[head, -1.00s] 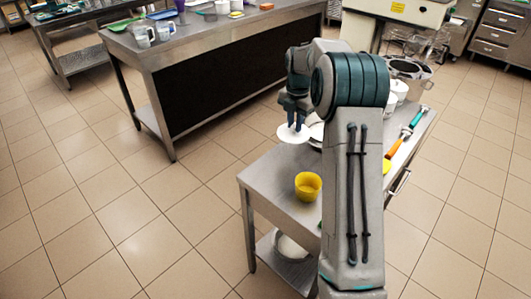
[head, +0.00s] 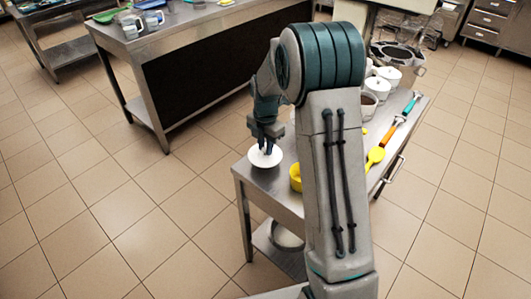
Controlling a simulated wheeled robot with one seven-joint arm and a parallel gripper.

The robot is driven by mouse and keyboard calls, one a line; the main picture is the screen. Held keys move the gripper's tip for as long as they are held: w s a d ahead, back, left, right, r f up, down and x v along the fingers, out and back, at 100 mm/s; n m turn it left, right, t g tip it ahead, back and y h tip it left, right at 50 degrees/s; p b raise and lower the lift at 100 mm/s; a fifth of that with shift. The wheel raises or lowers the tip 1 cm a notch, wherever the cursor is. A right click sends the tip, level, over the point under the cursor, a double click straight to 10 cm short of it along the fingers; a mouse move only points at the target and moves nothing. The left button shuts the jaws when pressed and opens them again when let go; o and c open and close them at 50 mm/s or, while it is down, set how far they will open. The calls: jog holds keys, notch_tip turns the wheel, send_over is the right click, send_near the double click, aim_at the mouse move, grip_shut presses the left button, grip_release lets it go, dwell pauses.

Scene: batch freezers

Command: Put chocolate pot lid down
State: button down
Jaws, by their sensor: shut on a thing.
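My gripper (head: 266,143) points down and is shut on the white round pot lid (head: 257,161). A white pot with a dark brown opening (head: 368,103), perhaps the chocolate pot, stands without a lid on the same table, partly behind my arm.
A yellow bowl (head: 295,178) stands close to the right of the lid, partly hidden by my arm. A metal bowl (head: 286,236) sits on the lower shelf.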

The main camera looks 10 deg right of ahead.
jog(key=shift+f, duration=1.9)
jog(key=shift+f, duration=0.1)
jog(key=shift+f, duration=0.15)
jog(key=c, duration=1.3)
grip_release()
jog(key=shift+r, duration=0.2)
